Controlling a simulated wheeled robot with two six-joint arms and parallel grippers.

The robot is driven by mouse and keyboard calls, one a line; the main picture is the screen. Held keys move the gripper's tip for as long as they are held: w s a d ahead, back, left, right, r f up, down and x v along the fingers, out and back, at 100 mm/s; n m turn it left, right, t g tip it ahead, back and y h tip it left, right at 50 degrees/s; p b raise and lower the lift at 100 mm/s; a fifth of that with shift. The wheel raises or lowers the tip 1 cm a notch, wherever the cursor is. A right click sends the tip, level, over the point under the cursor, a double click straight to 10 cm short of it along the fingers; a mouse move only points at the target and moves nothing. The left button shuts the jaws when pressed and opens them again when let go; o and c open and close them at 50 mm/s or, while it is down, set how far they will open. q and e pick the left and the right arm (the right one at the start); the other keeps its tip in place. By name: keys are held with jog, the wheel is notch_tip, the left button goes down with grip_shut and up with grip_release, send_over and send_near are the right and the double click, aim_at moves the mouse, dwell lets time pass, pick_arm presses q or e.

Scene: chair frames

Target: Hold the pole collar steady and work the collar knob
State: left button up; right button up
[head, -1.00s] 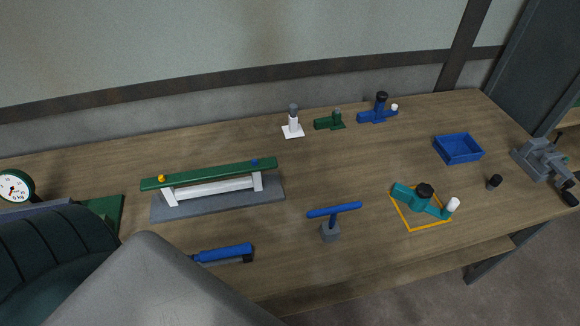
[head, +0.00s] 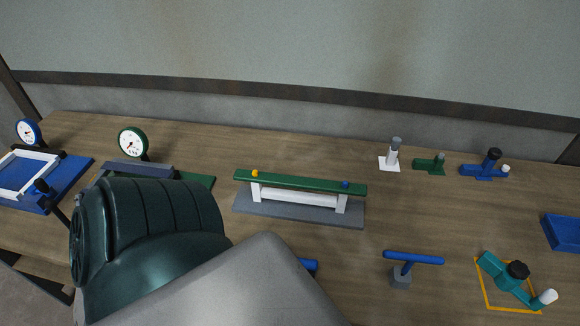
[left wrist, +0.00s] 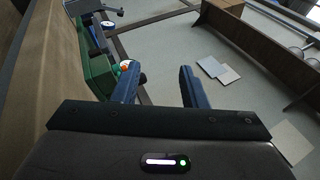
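No part is marked as the pole collar, so I cannot tell for sure which it is. A teal fitting (head: 497,271) with a black knob (head: 518,269) and a white end lies within a yellow outline at the lower right. A similar blue fitting (head: 480,171) with a black top and a smaller dark green fitting (head: 428,165) stand at the back right. My left gripper (left wrist: 159,68) shows in the left wrist view, its blue fingers apart and nothing between them. Its fingers are not seen in the head view. My right gripper is not in view.
A green beam (head: 300,182) on white supports crosses the middle of the table. A blue T-bar (head: 413,258), a white post (head: 394,150), a blue tray (head: 562,232) and two gauges (head: 132,142) stand around it. My arm covers the front left. Pale sheets (left wrist: 218,69) lie on the floor.

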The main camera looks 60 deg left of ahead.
pick_arm(q)
jog(key=w+a+r+n+t+h, duration=0.1)
jog(key=w+a+r+n, duration=0.2)
jog(key=w, duration=0.5)
jog(key=w+a+r+n+t+h, duration=0.1)
jog(key=w+a+r, duration=0.3)
jog(key=w, duration=0.5)
jog(key=w+a+r+n+t+h, duration=0.1)
jog(key=w+a+r+n+t, duration=0.2)
jog(key=w, duration=0.5)
jog(key=w+t+h, duration=0.3)
jog(key=w, duration=0.7)
jog(key=w+d+f+t+h, duration=0.3)
jog(key=w+d+f+h, duration=0.15)
jog(key=w, duration=0.35)
jog(key=n+g+h, duration=0.1)
jog(key=n+h, duration=0.8)
jog(key=h, duration=0.5)
send_near(490, 256)
notch_tip(490, 256, down, 2)
jog(key=x, duration=0.8)
jog(key=shift+d+r, duration=0.15)
jog(key=shift+d, duration=0.1)
grip_shut()
